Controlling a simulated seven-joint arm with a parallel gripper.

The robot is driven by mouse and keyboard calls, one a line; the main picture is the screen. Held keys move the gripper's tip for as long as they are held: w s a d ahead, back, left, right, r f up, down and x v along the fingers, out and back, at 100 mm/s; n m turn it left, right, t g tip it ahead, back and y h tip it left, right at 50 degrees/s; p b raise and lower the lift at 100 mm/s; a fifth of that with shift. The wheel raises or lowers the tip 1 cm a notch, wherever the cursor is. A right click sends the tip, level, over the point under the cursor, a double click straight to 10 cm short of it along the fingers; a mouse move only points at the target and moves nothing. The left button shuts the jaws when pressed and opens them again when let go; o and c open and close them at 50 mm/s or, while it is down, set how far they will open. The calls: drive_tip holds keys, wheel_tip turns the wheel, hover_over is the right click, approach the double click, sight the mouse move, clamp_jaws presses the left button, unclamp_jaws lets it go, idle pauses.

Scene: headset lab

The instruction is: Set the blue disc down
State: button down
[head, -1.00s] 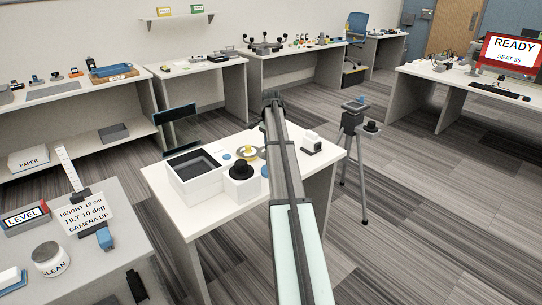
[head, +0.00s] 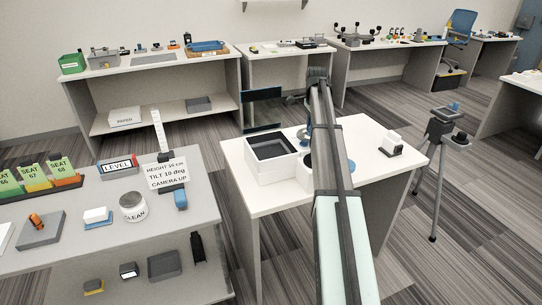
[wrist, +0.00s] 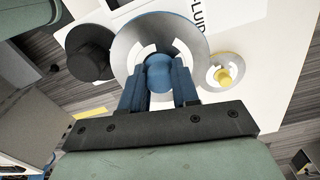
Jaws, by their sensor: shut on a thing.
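The blue disc (wrist: 202,45) shows in the wrist view as a wide round plate with a blue rim, a silver face with white marks and a blue round knob (wrist: 158,72). My gripper (wrist: 159,88) is shut on this knob, with one blue finger on each side. The disc is over the white table, but I cannot tell whether it touches anything beneath.
A black knob (wrist: 90,52) and a small disc with a yellow knob (wrist: 225,74) flank the blue disc. A white open box (head: 262,168) stands on the white table (head: 250,207). A small white device (head: 391,142) is at right. A tripod (head: 437,150) stands beyond.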

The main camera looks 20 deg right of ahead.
drive_tip(key=r+n, duration=0.2)
hover_over(271, 155)
drive_tip(key=shift+w+f, duration=0.15)
drive_tip(key=shift+f, duration=4.9)
drive_tip(key=shift+f, duration=0.15)
drive_tip(key=c, duration=0.8)
unclamp_jaws()
drive_tip(key=shift+c, duration=0.2)
wheel_tip(271, 155, up, 12)
